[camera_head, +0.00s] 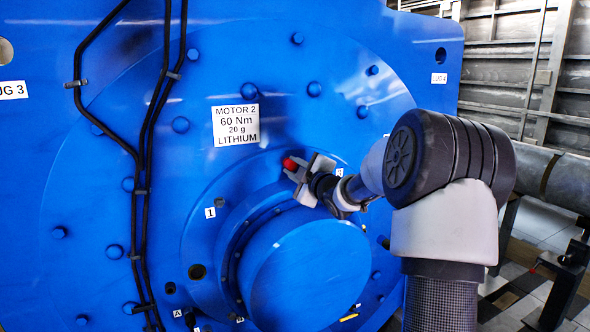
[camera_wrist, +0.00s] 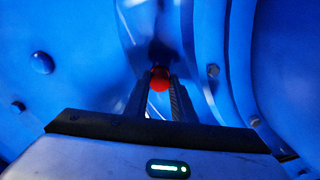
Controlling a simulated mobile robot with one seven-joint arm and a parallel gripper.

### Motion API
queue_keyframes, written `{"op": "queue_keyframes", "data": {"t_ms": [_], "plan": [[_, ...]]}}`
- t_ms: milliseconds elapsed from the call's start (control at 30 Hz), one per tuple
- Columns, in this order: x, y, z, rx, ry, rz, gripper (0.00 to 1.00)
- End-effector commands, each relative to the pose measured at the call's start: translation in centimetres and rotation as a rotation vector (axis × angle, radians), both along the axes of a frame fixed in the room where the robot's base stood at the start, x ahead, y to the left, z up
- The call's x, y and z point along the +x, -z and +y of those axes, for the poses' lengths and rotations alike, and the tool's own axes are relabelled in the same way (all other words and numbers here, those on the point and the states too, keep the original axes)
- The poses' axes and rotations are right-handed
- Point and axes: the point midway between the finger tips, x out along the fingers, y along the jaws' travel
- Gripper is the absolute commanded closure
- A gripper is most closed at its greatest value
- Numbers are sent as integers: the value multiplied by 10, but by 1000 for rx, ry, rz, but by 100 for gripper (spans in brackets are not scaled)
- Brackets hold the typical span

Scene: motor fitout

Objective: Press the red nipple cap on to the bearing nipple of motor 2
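The red nipple cap (camera_head: 290,164) is at the tips of my gripper (camera_head: 299,169), close to the blue face of motor 2 (camera_head: 330,120). In the wrist view the cap (camera_wrist: 159,78) sits between the two dark fingers of my gripper (camera_wrist: 160,84), which are closed in on it from both sides. The bearing nipple is not clearly visible; a dark area lies just beyond the cap in the wrist view. I cannot tell whether the cap touches the motor. A label reading MOTOR 2, 60 Nm, 20 g, LITHIUM (camera_head: 237,125) is above left of my gripper.
The round blue shaft cover (camera_head: 305,275) bulges out below my gripper. Black cables (camera_head: 140,190) run down the motor's left side. Bolt heads (camera_head: 249,90) stand out around the face. A grey pipe (camera_head: 565,180) on a stand is at the right.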

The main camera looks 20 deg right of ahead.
Motion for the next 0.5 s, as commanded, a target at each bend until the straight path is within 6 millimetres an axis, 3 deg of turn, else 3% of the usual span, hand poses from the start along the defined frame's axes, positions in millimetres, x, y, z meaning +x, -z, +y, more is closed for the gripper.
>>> {"op": "queue_keyframes", "data": {"t_ms": [33,100,500], "plan": [[0,0,0,0,0,-1,68],[0,0,0,0,0,-1,56],[-8,-1,-1,-2,0,-1,56]]}}
